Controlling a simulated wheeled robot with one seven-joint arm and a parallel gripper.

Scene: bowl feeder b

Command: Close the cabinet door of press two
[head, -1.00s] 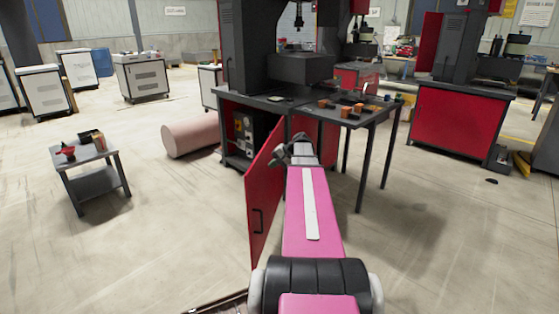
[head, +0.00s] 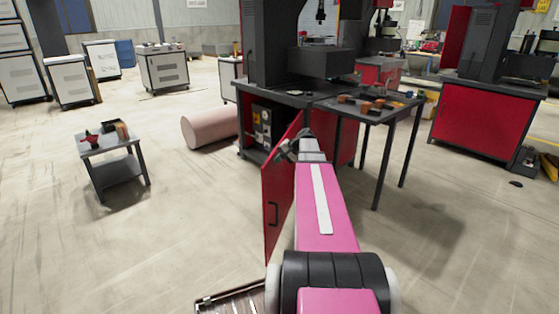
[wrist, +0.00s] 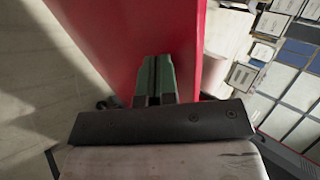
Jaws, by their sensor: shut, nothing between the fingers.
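A side table (head: 375,112) with several orange blocks stands right of the door. A pink cylinder (head: 208,128) lies on the floor to the left, and a small grey cart (head: 118,165) stands further left. Floor left of the door is clear.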

